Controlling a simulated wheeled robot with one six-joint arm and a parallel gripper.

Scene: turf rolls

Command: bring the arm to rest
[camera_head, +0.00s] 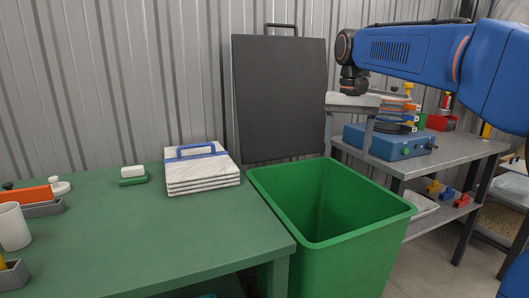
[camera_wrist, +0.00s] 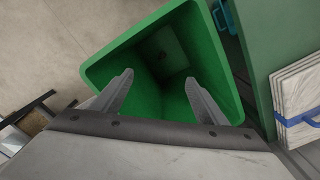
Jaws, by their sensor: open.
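My blue arm (camera_head: 410,52) reaches in from the upper right of the head view, with its dark wrist bent downward. My gripper (camera_head: 347,146) hangs below that wrist, pointing down, above the far right part of the green bin. In the wrist view my gripper (camera_wrist: 159,77) shows two grey fingers spread well apart with nothing between them. The open green bin (camera_head: 270,190) lies below the fingers, and its rim and inner walls also show in the wrist view (camera_wrist: 97,72). Nothing is seen held.
A green table (camera_head: 190,235) bears a white stack (camera_head: 203,176) with a blue strap. A dark panel (camera_head: 280,95) stands upright behind the bin. A grey bench (camera_head: 450,150) with a blue device (camera_head: 385,142) stands at right. Bare floor (camera_head: 430,265) shows right of the bin.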

